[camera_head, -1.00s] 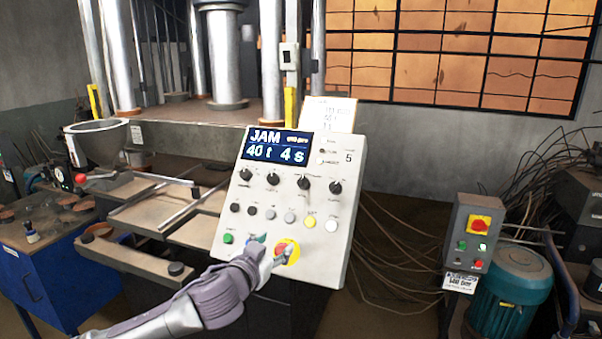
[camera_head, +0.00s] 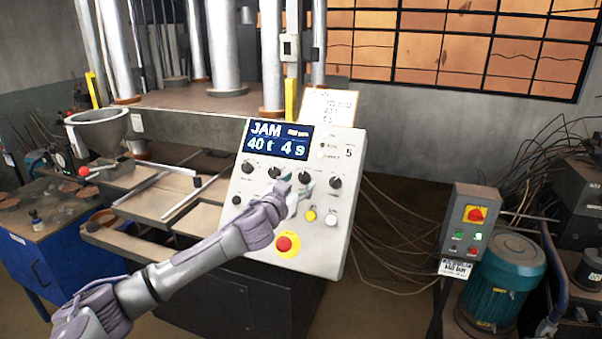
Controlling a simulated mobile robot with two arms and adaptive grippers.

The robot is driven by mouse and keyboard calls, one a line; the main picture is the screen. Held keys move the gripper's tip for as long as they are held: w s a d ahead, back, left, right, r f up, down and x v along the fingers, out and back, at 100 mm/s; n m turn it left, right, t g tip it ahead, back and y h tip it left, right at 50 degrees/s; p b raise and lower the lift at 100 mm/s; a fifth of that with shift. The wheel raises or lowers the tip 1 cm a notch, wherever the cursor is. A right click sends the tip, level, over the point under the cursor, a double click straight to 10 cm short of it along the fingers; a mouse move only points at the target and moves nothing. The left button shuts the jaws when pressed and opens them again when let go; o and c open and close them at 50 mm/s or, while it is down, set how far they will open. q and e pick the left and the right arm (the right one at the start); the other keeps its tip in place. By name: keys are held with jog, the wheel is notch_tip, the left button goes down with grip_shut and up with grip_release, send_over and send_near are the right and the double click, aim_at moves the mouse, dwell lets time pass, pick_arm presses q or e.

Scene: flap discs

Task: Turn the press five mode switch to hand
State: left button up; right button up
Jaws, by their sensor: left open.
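The press control panel (camera_head: 345,235) is a light grey tilted box marked 5. Its display (camera_head: 278,140) reads "JAM" and "40 t 4 s". A row of black rotary knobs runs below it: far left (camera_head: 246,167), second (camera_head: 274,172), third (camera_head: 304,178) and far right (camera_head: 335,182). Their labels are too small to read, so I cannot tell which is the mode switch. My left gripper (camera_head: 296,186) is open in front of the panel, just below the second and third knobs. I cannot tell whether it touches either. My right gripper is not in view.
A red emergency stop (camera_head: 287,244) on a yellow plate sits low on the panel. Yellow (camera_head: 310,215) and white (camera_head: 331,219) buttons are right of my gripper; my arm hides the lower left buttons. A smaller switch box (camera_head: 467,230) and green motor (camera_head: 505,275) stand right.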

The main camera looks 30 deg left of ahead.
pick_arm(q)
jog(key=shift+w, duration=0.75)
jog(key=shift+w+a, duration=0.1)
jog(key=shift+w, duration=0.05)
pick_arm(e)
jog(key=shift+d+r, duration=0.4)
pick_arm(q)
grip_shut()
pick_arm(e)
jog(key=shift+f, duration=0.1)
pick_arm(q)
jog(key=shift+f, duration=0.1)
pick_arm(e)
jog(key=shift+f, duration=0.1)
